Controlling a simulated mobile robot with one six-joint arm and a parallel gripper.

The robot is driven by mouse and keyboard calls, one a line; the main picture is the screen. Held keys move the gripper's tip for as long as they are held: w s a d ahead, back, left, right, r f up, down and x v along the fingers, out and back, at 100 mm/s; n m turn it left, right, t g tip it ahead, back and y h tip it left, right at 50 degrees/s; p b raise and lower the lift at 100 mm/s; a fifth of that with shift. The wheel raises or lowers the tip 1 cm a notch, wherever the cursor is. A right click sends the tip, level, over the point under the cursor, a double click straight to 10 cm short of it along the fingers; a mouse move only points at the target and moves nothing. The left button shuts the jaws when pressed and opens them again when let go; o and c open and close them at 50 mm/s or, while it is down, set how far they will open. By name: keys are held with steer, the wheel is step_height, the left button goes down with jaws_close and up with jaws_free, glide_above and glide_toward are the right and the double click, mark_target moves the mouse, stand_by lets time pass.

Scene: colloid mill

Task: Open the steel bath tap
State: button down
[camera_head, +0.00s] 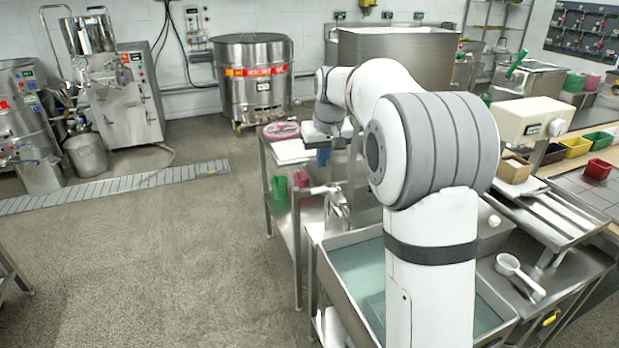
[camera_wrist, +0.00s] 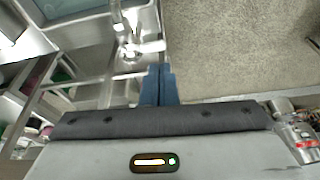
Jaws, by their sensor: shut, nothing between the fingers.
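The steel bath tap (camera_head: 340,203) stands at the far left corner of the steel bath (camera_head: 345,308), which holds greenish water. A pale lever (camera_head: 319,190) sticks out to the left at its top. In the wrist view the tap (camera_wrist: 130,50) is just ahead of the fingertips and slightly left, with the bath (camera_wrist: 42,22) at the upper left. My gripper (camera_head: 323,158) hangs above and beyond the tap in the head view, its blue fingers partly visible. In the wrist view my gripper (camera_wrist: 160,68) has its blue fingers together and empty. I see no clear contact with the tap.
A steel shelf cart (camera_head: 283,215) with a pink-red round item (camera_head: 281,130), a green cup (camera_head: 279,189) and a pink cup (camera_head: 301,179) stands beyond the tap. A white scoop (camera_head: 520,277) lies right of the bath. The floor at left is open.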

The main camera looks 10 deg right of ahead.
glide_above(319, 190)
steer(key=w, duration=0.3)
step_height(319, 190, down, 2)
steer(key=f, duration=0.1)
steer(key=shift+s+a+r, duration=0.1)
steer(key=shift+a+r, duration=0.05)
steer(key=shift+r, duration=0.1)
step_height(319, 190, down, 10)
steer(key=shift+s+r, duration=0.25)
steer(key=shift+s, duration=0.1)
